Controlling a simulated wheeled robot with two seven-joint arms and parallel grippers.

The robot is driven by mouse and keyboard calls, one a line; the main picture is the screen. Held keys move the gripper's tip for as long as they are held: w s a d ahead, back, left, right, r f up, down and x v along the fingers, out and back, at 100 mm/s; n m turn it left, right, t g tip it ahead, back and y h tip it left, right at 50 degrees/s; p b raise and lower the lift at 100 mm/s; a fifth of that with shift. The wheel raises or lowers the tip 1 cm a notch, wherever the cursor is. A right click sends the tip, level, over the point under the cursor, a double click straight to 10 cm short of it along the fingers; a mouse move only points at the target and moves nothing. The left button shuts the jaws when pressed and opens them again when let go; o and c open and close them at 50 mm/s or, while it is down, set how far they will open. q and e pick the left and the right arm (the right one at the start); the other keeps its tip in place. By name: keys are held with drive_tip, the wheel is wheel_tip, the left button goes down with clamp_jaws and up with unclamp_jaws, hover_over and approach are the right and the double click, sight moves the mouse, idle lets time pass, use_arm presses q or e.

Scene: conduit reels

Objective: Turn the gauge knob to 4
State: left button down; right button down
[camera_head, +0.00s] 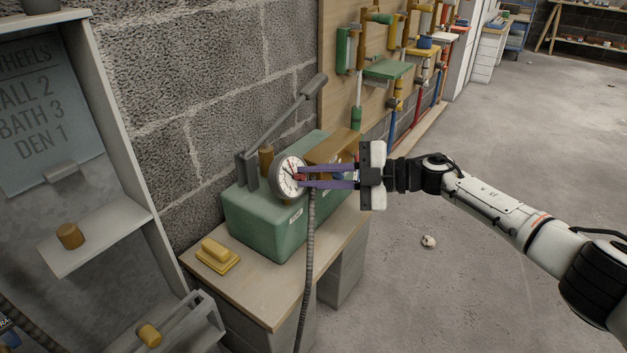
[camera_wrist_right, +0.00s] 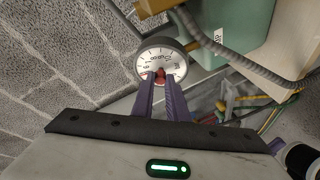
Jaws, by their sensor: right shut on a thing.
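The round gauge (camera_head: 288,178) has a white dial with dark marks and a dark rim. It sits on the front of a green pump box (camera_head: 262,222) on the bench. A small red knob (camera_wrist_right: 160,75) is at the middle of the dial in the wrist view. My right gripper (camera_head: 303,177) reaches in from the right, and its purple fingers are shut on the knob. They also show in the wrist view (camera_wrist_right: 159,84). The dial's numbers are too small to read surely, and the fingers cover part of the face. My left gripper is not in view.
The wooden bench (camera_head: 262,308) carries a yellow block (camera_head: 216,254). A grey hose (camera_head: 310,250) hangs in front of the bench, below my right fingers. A grey lever (camera_head: 285,125) rises behind the gauge. A shelf unit (camera_head: 100,240) stands left; the floor at right is mostly clear.

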drive_tip(key=n, duration=0.2)
drive_tip(key=shift+a+r+n+g+h, duration=0.1)
drive_tip(key=shift+n+g+h, duration=0.2)
drive_tip(key=shift+n, duration=0.1)
drive_tip(key=shift+n+g+h, duration=0.4)
drive_tip(key=shift+n, duration=0.8)
drive_tip(key=c, duration=1.7)
unclamp_jaws()
drive_tip(key=shift+c, duration=0.2)
drive_tip(key=shift+r, duration=0.1)
